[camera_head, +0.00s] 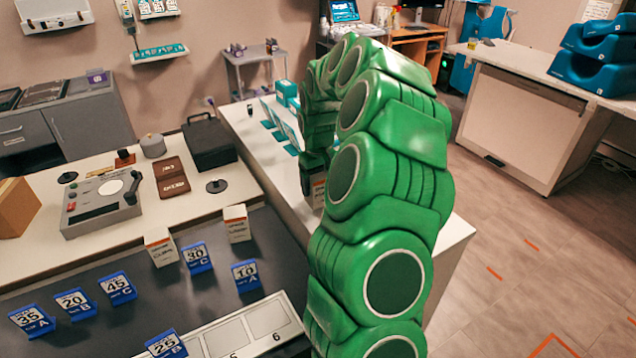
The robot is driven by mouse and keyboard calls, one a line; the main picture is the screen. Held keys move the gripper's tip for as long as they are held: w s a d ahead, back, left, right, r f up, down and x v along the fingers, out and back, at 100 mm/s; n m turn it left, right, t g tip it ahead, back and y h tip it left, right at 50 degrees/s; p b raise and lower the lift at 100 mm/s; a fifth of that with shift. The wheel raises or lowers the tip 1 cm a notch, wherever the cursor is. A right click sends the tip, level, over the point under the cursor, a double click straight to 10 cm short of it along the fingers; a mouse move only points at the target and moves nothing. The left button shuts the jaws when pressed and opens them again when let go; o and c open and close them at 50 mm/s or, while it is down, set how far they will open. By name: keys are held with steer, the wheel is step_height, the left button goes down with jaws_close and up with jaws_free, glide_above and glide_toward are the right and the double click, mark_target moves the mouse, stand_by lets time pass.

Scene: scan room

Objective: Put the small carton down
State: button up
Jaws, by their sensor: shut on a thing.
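My gripper (309,176) is at the end of my green arm, over the white counter in the middle of the view. It is shut on a small carton (318,193), a white box with an orange band, mostly hidden by the gripper and arm. I cannot tell whether the carton touches the counter. Two similar white cartons stand on the dark-topped bench at left, one carton (161,250) and another carton (237,224).
Blue number blocks (118,287) stand on the dark bench top, beside a numbered tray (225,341). Teal-based stands (283,133) line the white counter (246,126) behind my gripper. A grey device (103,203) and a black case (209,143) are at left. Floor at right is clear.

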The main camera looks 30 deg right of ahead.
steer(key=o, duration=1.1)
